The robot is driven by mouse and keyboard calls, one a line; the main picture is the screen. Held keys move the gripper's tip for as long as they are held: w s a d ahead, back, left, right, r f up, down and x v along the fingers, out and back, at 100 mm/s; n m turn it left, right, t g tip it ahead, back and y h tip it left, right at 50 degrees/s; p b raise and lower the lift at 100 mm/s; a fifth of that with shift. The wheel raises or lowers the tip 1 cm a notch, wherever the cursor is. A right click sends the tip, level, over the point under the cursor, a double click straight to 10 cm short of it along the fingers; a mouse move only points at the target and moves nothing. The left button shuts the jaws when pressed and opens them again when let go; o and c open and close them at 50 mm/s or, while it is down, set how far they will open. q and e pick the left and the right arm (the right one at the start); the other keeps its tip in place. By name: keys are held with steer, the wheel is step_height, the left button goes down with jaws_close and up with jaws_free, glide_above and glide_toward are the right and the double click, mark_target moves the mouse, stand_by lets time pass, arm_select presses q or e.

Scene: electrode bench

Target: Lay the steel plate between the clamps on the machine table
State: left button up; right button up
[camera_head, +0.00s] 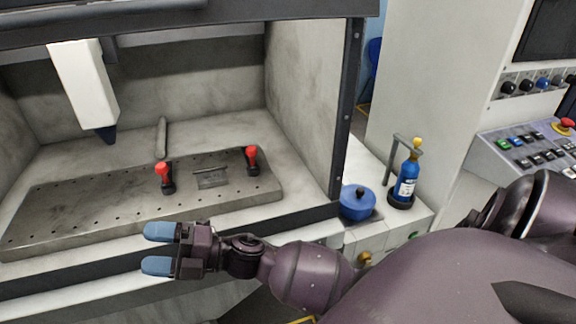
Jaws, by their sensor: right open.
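The steel plate (210,180) is a small grey rectangle lying on the perforated machine table (100,208), between the two red-handled clamps. One clamp (165,180) stands to the left of the plate and the other clamp (252,161) to its right and a little farther back. My right gripper (158,248) is open and empty, with blue fingertips pointing left. It is in front of the machine table's front edge, apart from the plate. My left gripper is not in view.
A white spindle head (83,85) with a dark tip hangs above the table's left part. A grey side wall (305,95) and dark post (350,110) bound the right. A blue pot (357,202) and blue bottle (407,178) stand on the side counter. A control panel (530,145) is at far right.

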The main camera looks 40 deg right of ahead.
steer(key=s+d+f+m+t+h, duration=0.2)
steer(key=d+f+m+h, duration=0.45)
steer(key=m, duration=0.25)
steer(key=s+d+f+m+t+h, duration=0.25)
steer(key=d+f+m+h, duration=0.25)
steer(key=f+m+h, duration=0.3)
steer(key=s+d+f+m+g+h, duration=0.3)
steer(key=s+d+f+m+g, duration=0.2)
steer(key=s+f+m, duration=0.4)
steer(key=s+d+f, duration=0.1)
steer(key=s, duration=0.1)
steer(key=shift+s+m, duration=0.35)
steer(key=shift+m, duration=0.05)
steer(key=shift+h, duration=0.25)
steer(key=shift+c, duration=0.3)
